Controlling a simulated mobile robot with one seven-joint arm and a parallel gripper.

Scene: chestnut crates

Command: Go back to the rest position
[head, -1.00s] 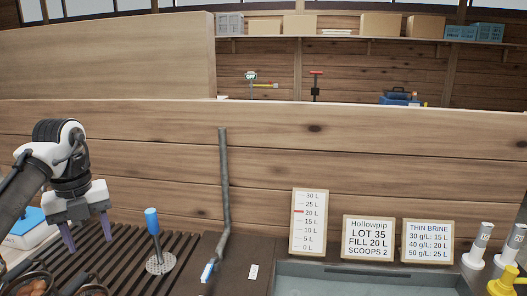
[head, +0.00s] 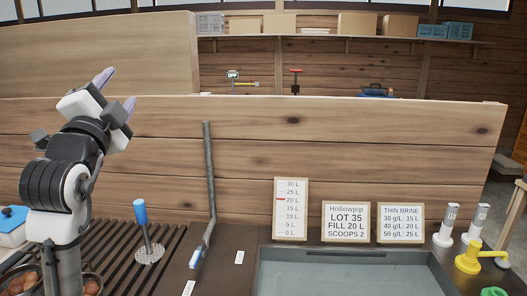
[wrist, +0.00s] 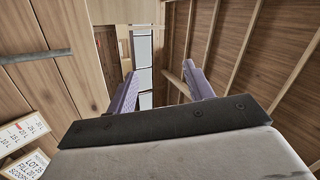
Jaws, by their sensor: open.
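My gripper (head: 117,92) is raised at the left in the head view, in front of the wooden partition. Its two purple fingers point up and to the right, spread apart with nothing between them. In the wrist view my gripper (wrist: 165,92) is open and empty, facing the wooden walls and a bright window. It touches nothing that I can see.
A grey pipe (head: 210,180) stands to the right.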

